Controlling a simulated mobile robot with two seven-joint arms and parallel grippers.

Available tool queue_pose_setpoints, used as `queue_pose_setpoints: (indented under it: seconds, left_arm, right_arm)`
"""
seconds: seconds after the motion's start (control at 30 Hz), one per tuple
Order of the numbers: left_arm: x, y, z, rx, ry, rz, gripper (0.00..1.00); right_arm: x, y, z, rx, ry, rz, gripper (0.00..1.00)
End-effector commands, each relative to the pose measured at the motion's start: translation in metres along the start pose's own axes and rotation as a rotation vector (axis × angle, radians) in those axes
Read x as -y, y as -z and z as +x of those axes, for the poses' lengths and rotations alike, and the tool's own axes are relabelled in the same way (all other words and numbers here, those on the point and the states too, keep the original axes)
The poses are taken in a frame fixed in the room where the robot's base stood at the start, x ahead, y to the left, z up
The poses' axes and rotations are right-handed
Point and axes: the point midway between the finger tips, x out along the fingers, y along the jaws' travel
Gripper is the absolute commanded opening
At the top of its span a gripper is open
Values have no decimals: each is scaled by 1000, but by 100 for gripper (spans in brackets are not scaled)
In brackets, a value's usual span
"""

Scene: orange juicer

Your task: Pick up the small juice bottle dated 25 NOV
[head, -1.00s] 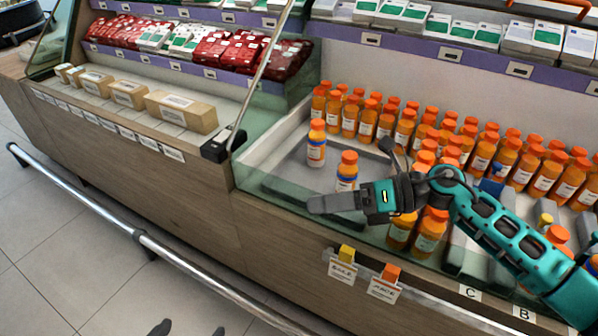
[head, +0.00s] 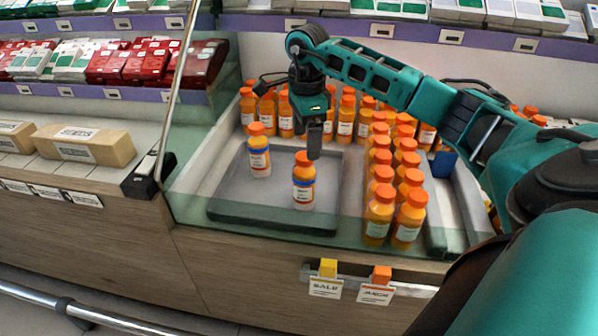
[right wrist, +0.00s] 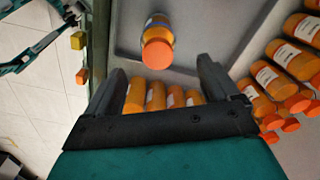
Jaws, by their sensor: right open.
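Two small orange juice bottles with orange caps and blue-banded white labels stand upright on the grey tray (head: 230,208). One is the rear left bottle (head: 259,152); the other is the front right bottle (head: 304,184). Their dates are too small to read. My right gripper (head: 290,115) is open and empty, above and behind the front bottle, with one dark finger pointing down near its cap. In the right wrist view, a blue-banded bottle (right wrist: 157,42) shows beyond the open fingers (right wrist: 160,68), apart from them. My left gripper is out of view.
Rows of orange bottles (head: 380,205) stand right of the tray, and more stand behind it. A glass panel edges the case front. A SALE tag (head: 326,287) hangs on the front. Boxed goods (head: 85,145) lie left of the glass divider. The tray's left part is clear.

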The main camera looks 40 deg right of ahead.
Motion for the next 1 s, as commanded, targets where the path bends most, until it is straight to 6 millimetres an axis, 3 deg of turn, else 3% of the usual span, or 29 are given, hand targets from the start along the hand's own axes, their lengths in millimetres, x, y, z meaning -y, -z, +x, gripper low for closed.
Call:
queue_pose_setpoints:
  seconds: [0.1, 0.37, 0.7, 0.93, 1.0]
  left_arm:
    - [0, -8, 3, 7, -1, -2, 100]
    - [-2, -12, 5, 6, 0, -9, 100]
    - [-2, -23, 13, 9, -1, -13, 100]
    - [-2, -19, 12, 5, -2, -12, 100]
    - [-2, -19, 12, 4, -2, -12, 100]
  right_arm:
    - [0, -1, 22, 2, -2, 0, 89]
    - [-1, -1, 38, 3, -1, 1, 89]
    - [-3, -2, 83, 4, -2, 0, 89]
    - [-3, -2, 84, 4, 0, 0, 89]
    - [-3, -2, 84, 4, 0, 0, 82]
